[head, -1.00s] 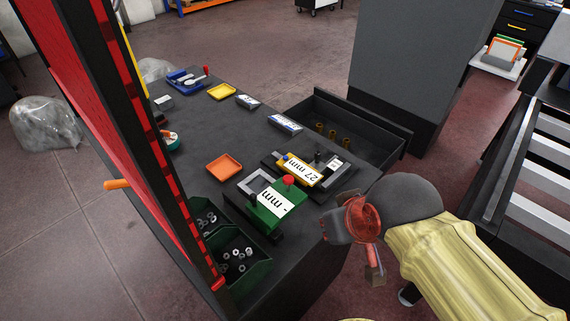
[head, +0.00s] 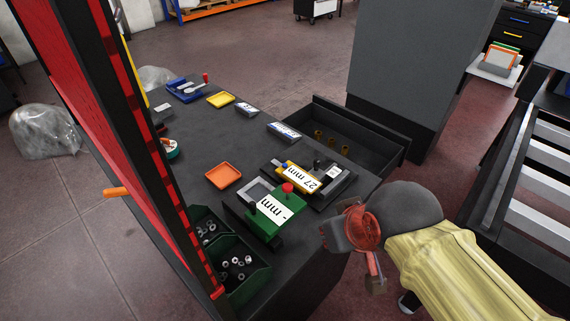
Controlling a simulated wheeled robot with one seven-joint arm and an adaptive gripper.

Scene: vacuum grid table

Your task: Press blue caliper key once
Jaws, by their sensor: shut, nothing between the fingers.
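A yellow device (head: 287,181) with a white label reading "27 mm" lies near the table's right edge; a small blue key (head: 285,167) shows at its left end. A green device (head: 262,228) in front of it reads "- mm" and has a red key (head: 287,187). At the far end is a blue holder (head: 181,90) with a pale tool on it and a red knob (head: 205,78). My gripper (head: 376,285) is shut and empty, hanging beyond the table's right edge, pointing down. It is apart from all keys.
An orange tray (head: 223,176), a yellow tray (head: 220,100) and green bins (head: 244,281) with metal parts are on the table (head: 205,140). An open drawer-like box (head: 385,154) lies behind the devices. A tall red panel (head: 80,110) borders the left.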

